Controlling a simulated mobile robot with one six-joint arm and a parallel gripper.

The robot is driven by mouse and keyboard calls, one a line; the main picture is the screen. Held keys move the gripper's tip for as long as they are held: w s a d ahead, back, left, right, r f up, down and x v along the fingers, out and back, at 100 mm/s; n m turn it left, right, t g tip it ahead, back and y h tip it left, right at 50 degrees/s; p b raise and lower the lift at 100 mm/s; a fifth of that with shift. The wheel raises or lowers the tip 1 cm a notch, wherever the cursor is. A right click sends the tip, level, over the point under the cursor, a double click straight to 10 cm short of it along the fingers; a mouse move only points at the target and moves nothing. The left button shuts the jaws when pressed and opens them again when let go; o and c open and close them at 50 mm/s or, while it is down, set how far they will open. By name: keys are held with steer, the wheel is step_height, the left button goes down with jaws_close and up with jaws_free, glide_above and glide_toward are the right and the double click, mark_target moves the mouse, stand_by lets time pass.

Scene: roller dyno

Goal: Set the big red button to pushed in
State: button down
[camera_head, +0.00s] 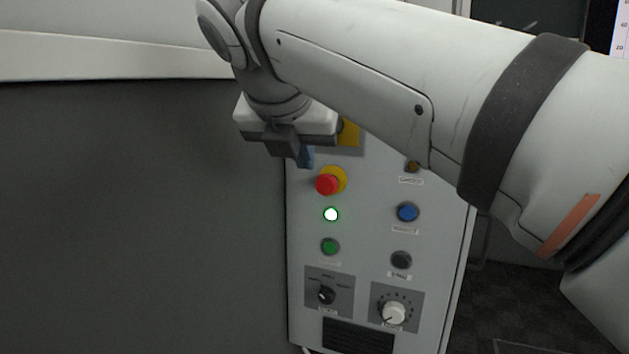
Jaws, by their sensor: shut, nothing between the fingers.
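The big red button (327,184) sits on a yellow round base near the upper left of a light grey control panel (365,240). It stands out from the panel; I cannot tell whether it is pushed in. My gripper (305,160) is shut and empty, just above and slightly left of the red button in the picture. I see a gap between the fingertips and the button, but the depth between them is hard to judge. My gripper and arm hide the upper part of the panel.
Below the red button are a lit white-green lamp (331,214) and a green button (330,247). A blue button (407,212), a black button (401,260), a black selector (326,295) and a white knob (394,313) are nearby. A dark wall (140,220) stands left.

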steer(key=shift+f, duration=0.1)
glide_toward(323, 191)
steer(key=x, duration=0.5)
steer(key=shift+d+f, duration=0.1)
steer(key=shift+f, duration=0.2)
steer(key=shift+w+p, duration=0.2)
steer(key=shift+p, duration=0.1)
